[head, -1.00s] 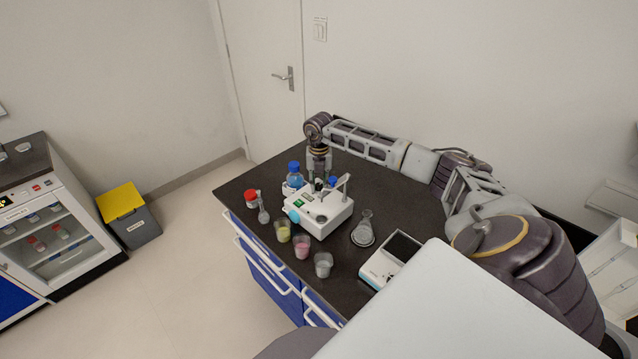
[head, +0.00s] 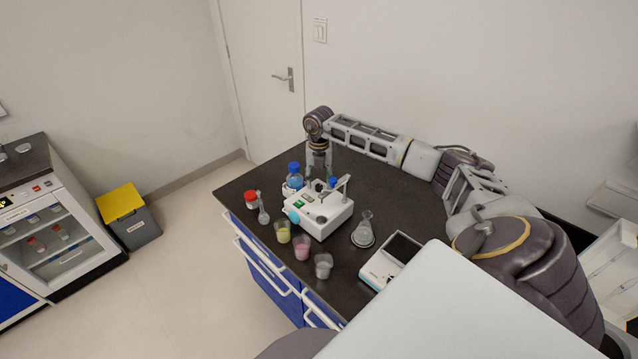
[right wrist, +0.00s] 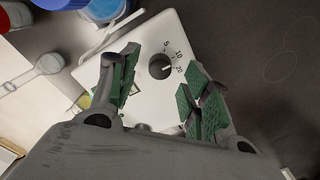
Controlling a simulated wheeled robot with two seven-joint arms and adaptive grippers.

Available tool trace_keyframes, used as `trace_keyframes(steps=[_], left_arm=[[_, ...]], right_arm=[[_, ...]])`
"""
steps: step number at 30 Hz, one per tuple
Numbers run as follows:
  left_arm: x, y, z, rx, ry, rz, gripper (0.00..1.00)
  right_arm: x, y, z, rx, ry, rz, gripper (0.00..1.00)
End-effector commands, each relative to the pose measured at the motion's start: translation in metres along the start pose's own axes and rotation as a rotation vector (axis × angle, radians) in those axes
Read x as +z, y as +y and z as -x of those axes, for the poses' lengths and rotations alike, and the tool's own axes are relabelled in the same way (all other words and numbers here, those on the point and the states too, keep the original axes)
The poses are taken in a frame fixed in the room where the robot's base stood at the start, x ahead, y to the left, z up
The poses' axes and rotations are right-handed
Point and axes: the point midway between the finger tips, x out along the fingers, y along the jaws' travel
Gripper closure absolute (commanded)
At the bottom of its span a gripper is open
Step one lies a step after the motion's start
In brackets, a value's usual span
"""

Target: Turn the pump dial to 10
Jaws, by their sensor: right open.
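A white pump unit (head: 325,214) stands on the dark bench top, with a teal knob on its left side. In the right wrist view its white face (right wrist: 186,35) carries a dark round dial (right wrist: 160,66) with the numbers 5, 10 and 20 beside it. A light pointer mark on the dial appears to lie towards 20. My right gripper (head: 319,172) is above the back of the unit. Its green-padded fingers (right wrist: 158,80) are open, one on each side of the dial in the picture, and hold nothing. My left gripper is not in view.
A blue-capped bottle (head: 294,176) and a red-capped jar (head: 251,199) stand left of the unit. Yellow (head: 282,232) and pink (head: 302,247) beakers stand in front. A flask (head: 364,230) is to the right. The bench (head: 385,205) is clear behind the flask.

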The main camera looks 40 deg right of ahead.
Motion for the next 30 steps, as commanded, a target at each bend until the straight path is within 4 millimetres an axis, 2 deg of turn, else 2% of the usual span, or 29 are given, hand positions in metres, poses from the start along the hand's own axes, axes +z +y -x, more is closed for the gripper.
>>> trace_keyframes(steps=[12, 18, 24, 30], left_arm=[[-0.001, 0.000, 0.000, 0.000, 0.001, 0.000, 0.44], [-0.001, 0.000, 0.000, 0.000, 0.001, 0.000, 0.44], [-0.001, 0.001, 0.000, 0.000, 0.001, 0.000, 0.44], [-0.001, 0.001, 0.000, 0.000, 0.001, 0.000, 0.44]], right_arm=[[0.001, 0.000, 0.062, 0.001, -0.003, 0.000, 0.52], [0.001, 0.000, 0.086, 0.002, -0.002, -0.001, 0.52], [0.000, 0.000, 0.097, 0.000, -0.001, -0.001, 0.52], [0.000, 0.000, 0.099, 0.000, -0.001, -0.001, 0.52]])
